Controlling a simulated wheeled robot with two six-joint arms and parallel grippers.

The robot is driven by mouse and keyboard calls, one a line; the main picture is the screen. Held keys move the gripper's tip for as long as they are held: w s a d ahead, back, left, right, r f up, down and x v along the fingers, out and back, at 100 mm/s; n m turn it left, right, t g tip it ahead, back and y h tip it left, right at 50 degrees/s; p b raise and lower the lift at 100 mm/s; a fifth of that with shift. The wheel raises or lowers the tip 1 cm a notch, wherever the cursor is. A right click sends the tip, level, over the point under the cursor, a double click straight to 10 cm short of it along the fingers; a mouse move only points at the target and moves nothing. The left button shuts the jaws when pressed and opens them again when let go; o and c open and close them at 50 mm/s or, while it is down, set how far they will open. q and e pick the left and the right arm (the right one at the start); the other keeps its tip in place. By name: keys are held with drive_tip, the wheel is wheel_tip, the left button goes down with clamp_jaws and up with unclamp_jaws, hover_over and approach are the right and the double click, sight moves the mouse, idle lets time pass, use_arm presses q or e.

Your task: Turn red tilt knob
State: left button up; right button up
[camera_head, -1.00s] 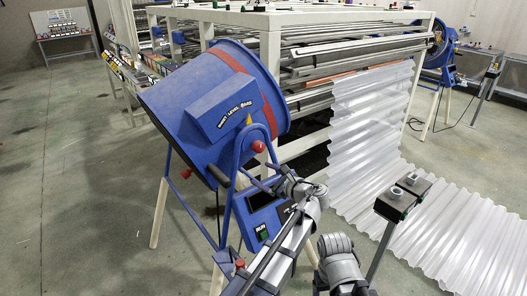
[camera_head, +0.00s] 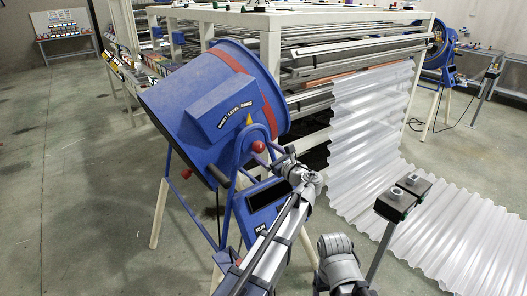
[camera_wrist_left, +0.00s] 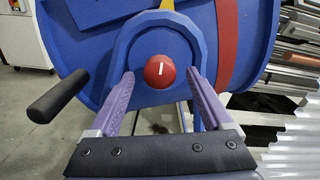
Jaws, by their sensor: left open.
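The red tilt knob (camera_head: 259,146) is a round ball with a white mark, on the side bracket of a blue drum-shaped machine (camera_head: 215,95). In the left wrist view, the knob (camera_wrist_left: 159,72) appears between my two purple fingertips, its white mark upright. My left gripper (camera_head: 266,160) is open, close in front of the knob and just below right of it in the head view. It also shows in the left wrist view (camera_wrist_left: 160,78), with gaps between both fingers and the knob. Contact cannot be told. My right gripper is out of view.
A black handle (camera_wrist_left: 58,96) sticks out left of my fingers. Another red knob (camera_head: 186,174) is on the machine's left leg. Clear corrugated sheet (camera_head: 370,130) hangs at right. A post with a black box (camera_head: 411,186) stands nearer. The floor at left is clear.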

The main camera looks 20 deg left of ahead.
use_arm(q)
drive_tip(key=shift+w+a, duration=0.3)
drive_tip(key=shift+a, duration=0.05)
clamp_jaws()
idle(0.6)
